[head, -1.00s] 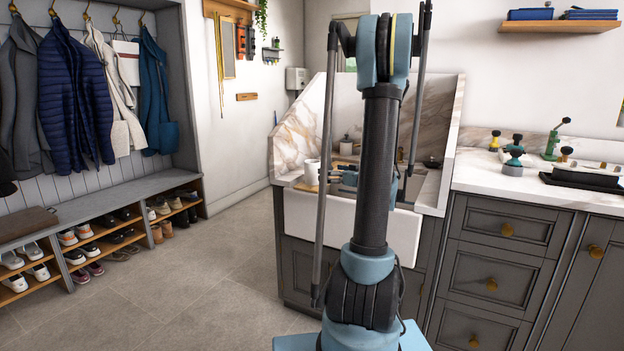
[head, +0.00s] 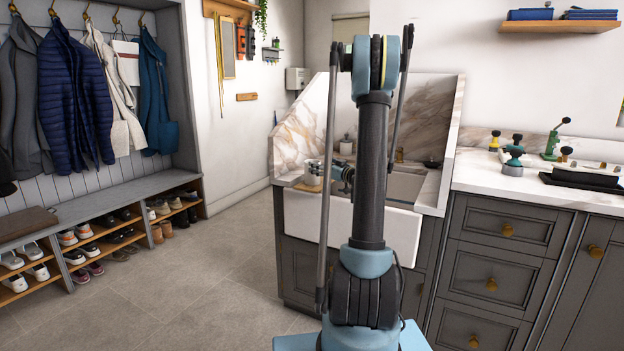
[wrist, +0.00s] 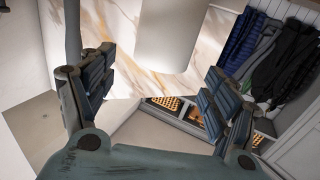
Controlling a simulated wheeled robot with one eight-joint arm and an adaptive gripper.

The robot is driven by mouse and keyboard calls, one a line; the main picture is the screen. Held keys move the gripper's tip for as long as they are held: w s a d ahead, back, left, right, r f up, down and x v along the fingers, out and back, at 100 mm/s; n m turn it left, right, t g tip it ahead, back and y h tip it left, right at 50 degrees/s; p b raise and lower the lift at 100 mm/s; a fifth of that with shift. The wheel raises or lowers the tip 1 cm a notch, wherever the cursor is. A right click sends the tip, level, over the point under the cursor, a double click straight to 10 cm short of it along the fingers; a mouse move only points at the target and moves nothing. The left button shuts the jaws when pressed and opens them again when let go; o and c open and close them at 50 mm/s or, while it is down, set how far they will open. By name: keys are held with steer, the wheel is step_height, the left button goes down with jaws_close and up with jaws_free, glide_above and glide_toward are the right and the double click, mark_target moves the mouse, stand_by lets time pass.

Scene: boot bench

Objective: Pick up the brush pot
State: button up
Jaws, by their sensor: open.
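The brush pot (head: 313,181) looks like a pale, plain cylinder and stands at the left side of the sink counter in the head view. In the wrist view the pale cylinder (wrist: 167,35) is at the top middle, cut off by the frame's edge. My gripper (head: 321,169) is at the pot in the head view and partly covers it. In the wrist view my gripper (wrist: 158,82) is open, one finger on each side, with the cylinder in line with the gap. I cannot tell whether a finger touches it.
The pot stands by a wooden board (head: 303,187) next to the sink (head: 402,187). A marble splashback (head: 300,135) rises close behind and to the left. A small lidded jar (head: 346,146) stands further back. The floor (head: 190,275) at left is clear.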

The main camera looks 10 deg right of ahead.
mark_target(308, 161)
steer(key=shift+x, duration=3.3)
steer(key=shift+f, duration=0.1)
jaws_close()
